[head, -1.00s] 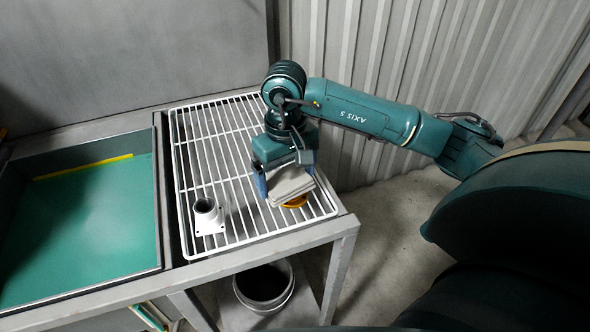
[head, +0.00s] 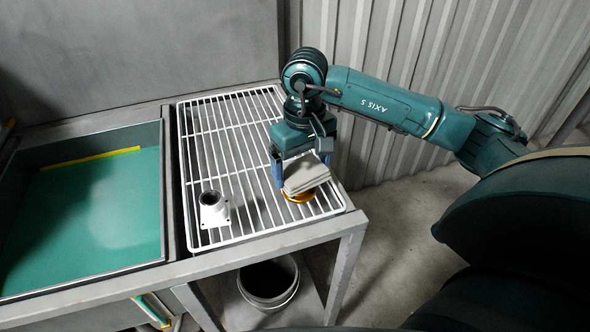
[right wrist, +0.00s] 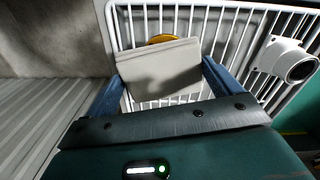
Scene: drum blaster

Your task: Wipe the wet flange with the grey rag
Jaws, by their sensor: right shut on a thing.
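My right gripper (head: 303,170) is shut on the grey rag (head: 306,174), a folded light-grey pad. In the right wrist view the rag (right wrist: 160,70) spans the space between the two blue fingers. A white pipe piece with a square flange (head: 213,210) stands upright on the white wire rack (head: 215,150), left of the gripper and apart from it. This flange also shows at the right of the right wrist view (right wrist: 288,60). Wetness cannot be made out. My left gripper is not in view.
A yellow-orange round thing (head: 299,197) lies on the rack, partly hidden by the rag; contact between them is unclear. Left of the rack is a green-bottomed basin (head: 100,210) with a yellow strip. A bucket (head: 268,284) stands below. The rack's far left part is clear.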

